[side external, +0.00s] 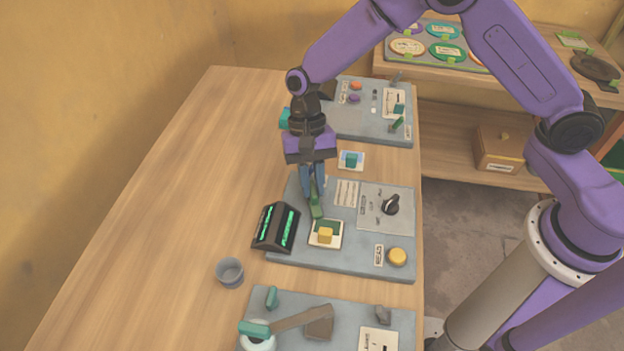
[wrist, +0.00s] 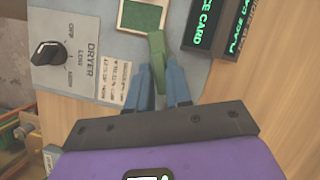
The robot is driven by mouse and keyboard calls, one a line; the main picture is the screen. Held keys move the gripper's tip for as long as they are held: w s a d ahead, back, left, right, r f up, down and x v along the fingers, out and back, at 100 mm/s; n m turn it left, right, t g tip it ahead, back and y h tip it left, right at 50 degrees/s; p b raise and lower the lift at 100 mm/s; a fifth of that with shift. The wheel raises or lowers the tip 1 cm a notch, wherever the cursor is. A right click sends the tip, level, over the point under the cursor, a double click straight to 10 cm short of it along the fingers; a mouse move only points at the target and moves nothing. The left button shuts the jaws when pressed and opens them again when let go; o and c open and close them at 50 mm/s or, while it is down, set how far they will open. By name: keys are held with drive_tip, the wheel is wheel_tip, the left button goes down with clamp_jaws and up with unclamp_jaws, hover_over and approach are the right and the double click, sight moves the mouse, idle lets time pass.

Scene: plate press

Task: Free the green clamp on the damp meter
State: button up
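The green clamp (side external: 316,207) stands at the back edge of a small framed pad on the grey middle panel. In the wrist view the clamp's green handle (wrist: 172,75) reaches toward my fingertips. My gripper (side external: 313,188) points down at the clamp, and its blue fingers (wrist: 162,85) are at the handle with a narrow gap between them. I cannot tell whether they press on it. The black meter (side external: 276,228) beside the clamp has two lit green displays; in the wrist view its display (wrist: 205,25) reads "PLACE CARD".
A yellow block (side external: 325,235) sits on the framed green pad (side external: 327,226). A dryer knob (side external: 391,204) and a yellow button (side external: 397,257) are on the same panel. A grey cup (side external: 230,272) stands to the left. The wooden table's left side is clear.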

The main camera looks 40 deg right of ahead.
clamp_jaws()
drive_tip(key=n+h, duration=0.1)
drive_tip(key=n, duration=0.3)
drive_tip(key=shift+w+a+h, duration=0.1)
drive_tip(key=shift+a+h, duration=0.1)
drive_tip(key=shift+h, duration=0.2)
drive_tip(key=n, duration=0.2)
drive_tip(key=n+h, duration=0.1)
drive_tip(key=n, duration=0.2)
drive_tip(key=shift+a+h, duration=0.1)
drive_tip(key=shift+h, duration=0.2)
drive_tip(key=n, duration=0.2)
drive_tip(key=n+t+h, duration=0.1)
drive_tip(key=n, duration=0.1)
drive_tip(key=shift+a+n+h, duration=0.1)
drive_tip(key=shift+n+h, duration=0.2)
drive_tip(key=shift+a+r+n+t+h, duration=0.1)
drive_tip(key=shift+n+t+h, duration=0.2)
drive_tip(key=shift+n, duration=0.8)
drive_tip(key=shift+n+t+h, duration=0.1)
drive_tip(key=shift+n+t, duration=0.3)
drive_tip(key=shift+n, duration=0.7)
drive_tip(key=o, duration=0.6)
unclamp_jaws()
drive_tip(key=shift+s, duration=0.2)
drive_tip(key=shift+c, duration=0.2)
